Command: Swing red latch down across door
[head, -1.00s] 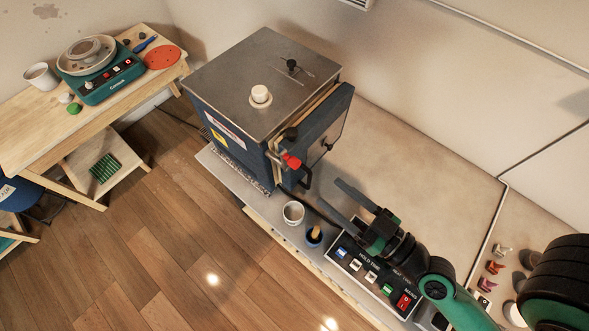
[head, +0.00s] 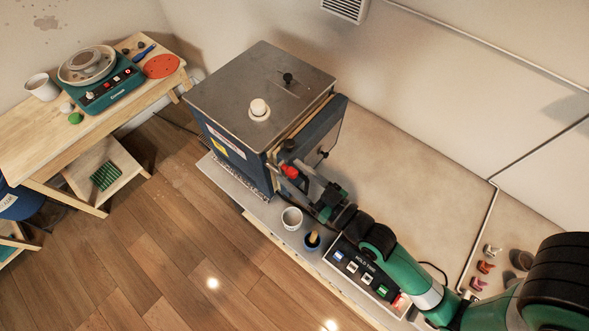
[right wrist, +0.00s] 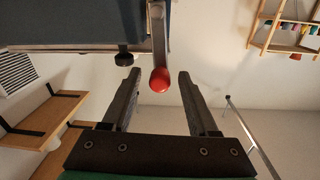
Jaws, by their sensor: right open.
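The kiln (head: 225,130) is a dark blue box with a grey metal top, and its door (head: 325,130) is on the right side. The latch has a red knob (head: 290,171) at the front edge of the door. In the right wrist view the red knob (right wrist: 159,80) is on the end of a metal bar (right wrist: 157,40). My right gripper (head: 304,180) is open at the latch. In the wrist view its fingertips (right wrist: 158,74) lie on either side of the knob, with gaps visible on both sides. I cannot tell its exact depth. My left gripper is not in view.
A dark round knob (right wrist: 124,58) sits left of the latch in the wrist view.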

